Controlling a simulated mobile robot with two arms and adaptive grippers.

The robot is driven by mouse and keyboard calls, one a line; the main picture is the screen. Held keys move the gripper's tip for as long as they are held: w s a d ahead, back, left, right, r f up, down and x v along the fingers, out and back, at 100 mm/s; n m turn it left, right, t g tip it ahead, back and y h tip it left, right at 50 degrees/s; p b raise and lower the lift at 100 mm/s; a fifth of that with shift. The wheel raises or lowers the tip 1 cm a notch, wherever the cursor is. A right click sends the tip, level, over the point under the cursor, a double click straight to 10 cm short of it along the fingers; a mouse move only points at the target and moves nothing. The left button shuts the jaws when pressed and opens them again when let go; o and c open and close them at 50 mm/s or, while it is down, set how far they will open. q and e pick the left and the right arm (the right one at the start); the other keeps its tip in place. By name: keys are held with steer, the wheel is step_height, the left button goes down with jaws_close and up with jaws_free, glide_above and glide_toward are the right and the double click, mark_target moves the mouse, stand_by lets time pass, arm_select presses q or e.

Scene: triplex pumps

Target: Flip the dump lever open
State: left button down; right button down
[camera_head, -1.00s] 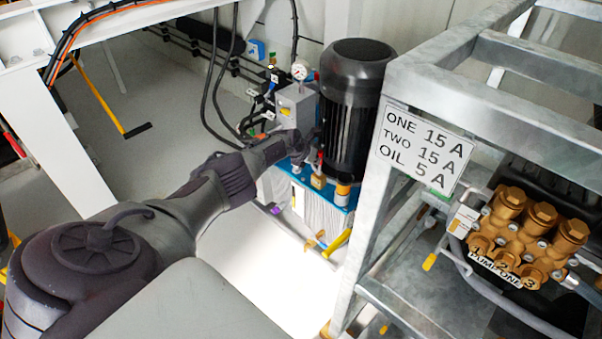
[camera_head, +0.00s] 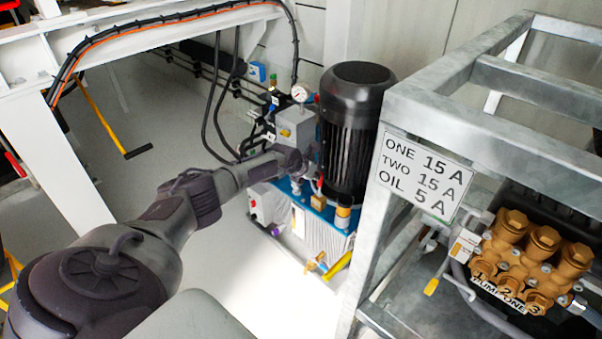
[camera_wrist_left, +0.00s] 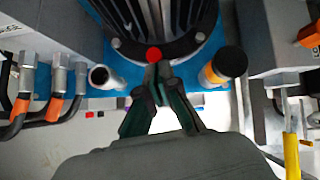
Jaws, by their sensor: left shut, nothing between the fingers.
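A red round knob (camera_wrist_left: 154,54), apparently the end of the dump lever, shows at the foot of the black motor in the left wrist view. In the head view a small red piece (camera_head: 320,184) shows beside the motor, just right of my left gripper (camera_head: 303,168). My left gripper's fingertips (camera_wrist_left: 158,72) are shut and empty, right at the near side of the knob. I cannot tell whether they touch it. The lever's shaft and its position are hidden behind the fingers. My right gripper is not in view.
The black motor (camera_head: 352,135) stands on the blue-topped power unit (camera_head: 290,187). A grey block with a gauge (camera_head: 300,93) is behind my gripper. A galvanised frame (camera_head: 375,215) bounds the right.

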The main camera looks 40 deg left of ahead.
arm_select(q)
steer(key=s+f+v, duration=0.1)
steer(key=v, duration=0.8)
steer(key=shift+a, duration=0.1)
stand_by(0.4)
